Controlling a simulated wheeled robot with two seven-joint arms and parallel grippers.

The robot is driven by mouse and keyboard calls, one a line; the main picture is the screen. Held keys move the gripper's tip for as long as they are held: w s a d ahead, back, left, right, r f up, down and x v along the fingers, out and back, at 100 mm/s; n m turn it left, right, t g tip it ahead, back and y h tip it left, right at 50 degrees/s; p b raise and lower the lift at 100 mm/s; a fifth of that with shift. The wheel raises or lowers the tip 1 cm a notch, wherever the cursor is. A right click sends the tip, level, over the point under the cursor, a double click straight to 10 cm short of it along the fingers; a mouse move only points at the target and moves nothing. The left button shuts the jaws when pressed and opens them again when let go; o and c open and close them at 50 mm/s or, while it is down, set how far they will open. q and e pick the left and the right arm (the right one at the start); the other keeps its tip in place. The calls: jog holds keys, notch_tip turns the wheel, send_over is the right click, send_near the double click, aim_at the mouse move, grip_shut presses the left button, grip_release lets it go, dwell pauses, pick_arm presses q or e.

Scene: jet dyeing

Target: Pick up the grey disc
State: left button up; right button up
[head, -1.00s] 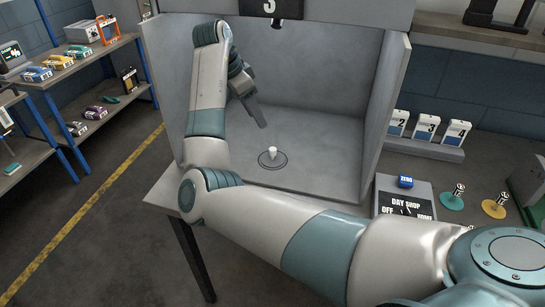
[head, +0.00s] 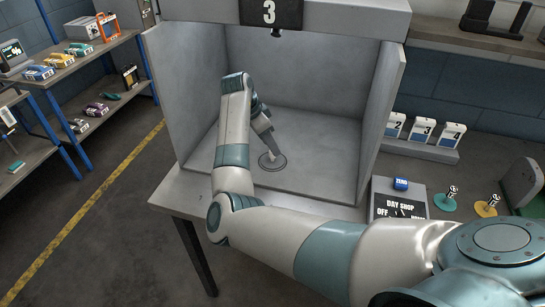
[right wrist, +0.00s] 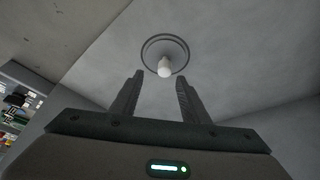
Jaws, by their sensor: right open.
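The grey disc (head: 273,167) lies flat on the floor of the grey booth, with a dark ring around its edge and a pale upright knob at its middle. In the right wrist view the grey disc (right wrist: 163,46) and its white knob (right wrist: 164,67) are just past the fingertips. My right gripper (head: 270,146) is close by the knob, tilted down toward it. In the right wrist view my right gripper (right wrist: 160,78) is open and empty, its two fingers apart with the knob between their lines. My left gripper is out of view.
The booth's right wall (head: 381,120) and left wall (head: 181,105) flank the arm.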

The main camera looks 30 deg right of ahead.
aim_at(273, 156)
jog(key=shift+w+d+f+p, duration=0.1)
jog(key=shift+f+p, duration=0.2)
jog(key=shift+p, duration=0.15)
jog(key=x, duration=0.1)
jog(key=p+x, duration=0.2)
jog(key=shift+w+f, duration=0.25)
jog(key=shift+f, duration=0.15)
jog(key=shift+d+f, duration=0.15)
jog(key=shift+f, duration=0.25)
grip_shut()
